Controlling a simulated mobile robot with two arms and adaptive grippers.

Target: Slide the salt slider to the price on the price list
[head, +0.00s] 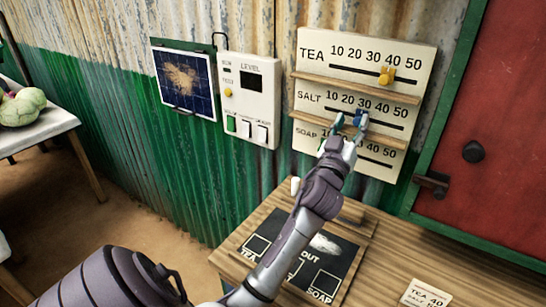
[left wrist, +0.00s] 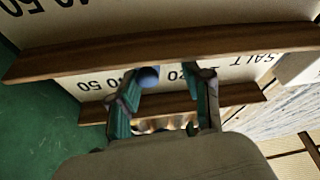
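The price board (head: 410,62) on the wall has rows TEA, SALT and SOAP with number scales from 10 to 50. The blue salt slider (left wrist: 148,77) shows in the left wrist view between the 20 and the 40. My left gripper (head: 350,120) is at the salt row, its fingers (left wrist: 165,103) apart on either side of the slider. The slider is close to one finger; I cannot tell whether they touch. The price list (head: 427,294) is a card at the lower right; TEA 40 is readable, the salt line is cut off or unclear. My right gripper is out of view.
The yellow tea slider (head: 387,75) is near 40. Wooden ledges (head: 355,88) separate the rows. The soap row is partly behind my arm. A level box (head: 249,98) and dark blue panel (head: 184,83) hang left. A wooden table (head: 385,270) with a black mat (head: 345,258) is below.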

